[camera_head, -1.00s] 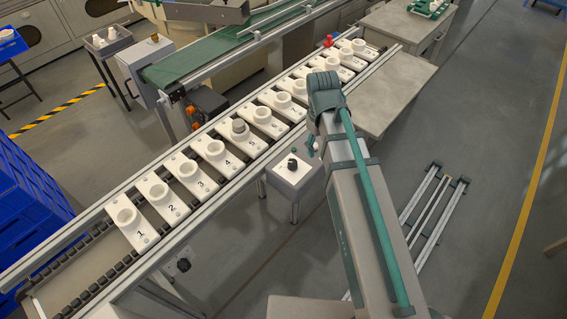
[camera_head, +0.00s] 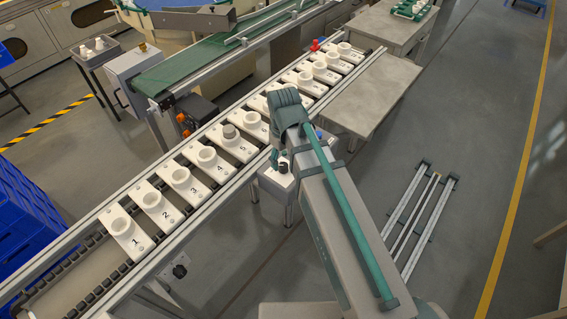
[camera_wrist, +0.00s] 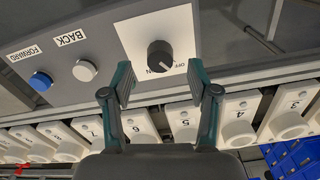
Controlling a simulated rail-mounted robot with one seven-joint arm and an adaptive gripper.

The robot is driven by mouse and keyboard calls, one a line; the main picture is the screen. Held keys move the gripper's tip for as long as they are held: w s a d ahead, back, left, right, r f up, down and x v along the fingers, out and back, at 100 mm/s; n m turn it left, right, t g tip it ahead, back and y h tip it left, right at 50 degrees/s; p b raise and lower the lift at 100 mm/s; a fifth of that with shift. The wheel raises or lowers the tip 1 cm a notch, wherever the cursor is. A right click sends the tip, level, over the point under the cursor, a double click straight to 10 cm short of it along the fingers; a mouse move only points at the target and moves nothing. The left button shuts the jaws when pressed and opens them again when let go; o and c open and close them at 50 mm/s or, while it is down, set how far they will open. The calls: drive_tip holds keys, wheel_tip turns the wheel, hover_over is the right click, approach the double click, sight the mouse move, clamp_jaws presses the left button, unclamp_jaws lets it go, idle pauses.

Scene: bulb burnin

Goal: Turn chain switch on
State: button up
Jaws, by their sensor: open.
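The chain switch is a black rotary knob (camera_wrist: 160,55) on a white plate marked ON and OFF in the wrist view. A small light mark shows near the knob's lower edge; I cannot tell surely which label it points to. My gripper (camera_wrist: 159,84) is open and empty, its two fingers spread left and right below the knob in the picture, apart from it. In the head view the knob (camera_head: 283,166) sits on a small box beside the conveyor, with my gripper (camera_head: 276,156) close to it and partly hidden by my arm.
A blue button (camera_wrist: 41,81) marked FORWARD and a white button (camera_wrist: 84,70) marked BACK lie left of the switch plate. The conveyor rail (camera_head: 203,197) with numbered white socket plates runs close behind the box. A grey table (camera_head: 372,95) stands to the right.

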sight(284, 165)
drive_tip(key=shift+f, duration=1.6)
clamp_jaws()
